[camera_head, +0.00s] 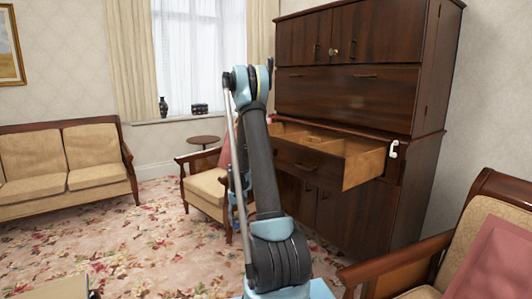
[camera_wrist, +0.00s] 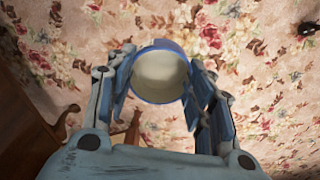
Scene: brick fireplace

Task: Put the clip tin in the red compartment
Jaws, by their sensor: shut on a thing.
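The clip tin (camera_wrist: 160,76), round with a pale cream face and a blue rim, is between the two fingers of my gripper (camera_wrist: 158,88) in the wrist view. My gripper is shut on it, holding it above the flowered carpet. In the head view my arm hides the gripper and tin. The open drawer (camera_head: 346,173) of the dark wooden cabinet shows several divided compartments. A little red shows at its far left end, but I cannot tell clearly whether that is the red compartment.
The tall cabinet (camera_head: 347,98) stands at the back right, with a white handle-like thing (camera_head: 394,149) beside the drawer. An armchair (camera_head: 205,186) is left of my arm; another with a pink cushion (camera_head: 497,262) is at front right. A sofa (camera_head: 62,165) stands left. Carpet between is clear.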

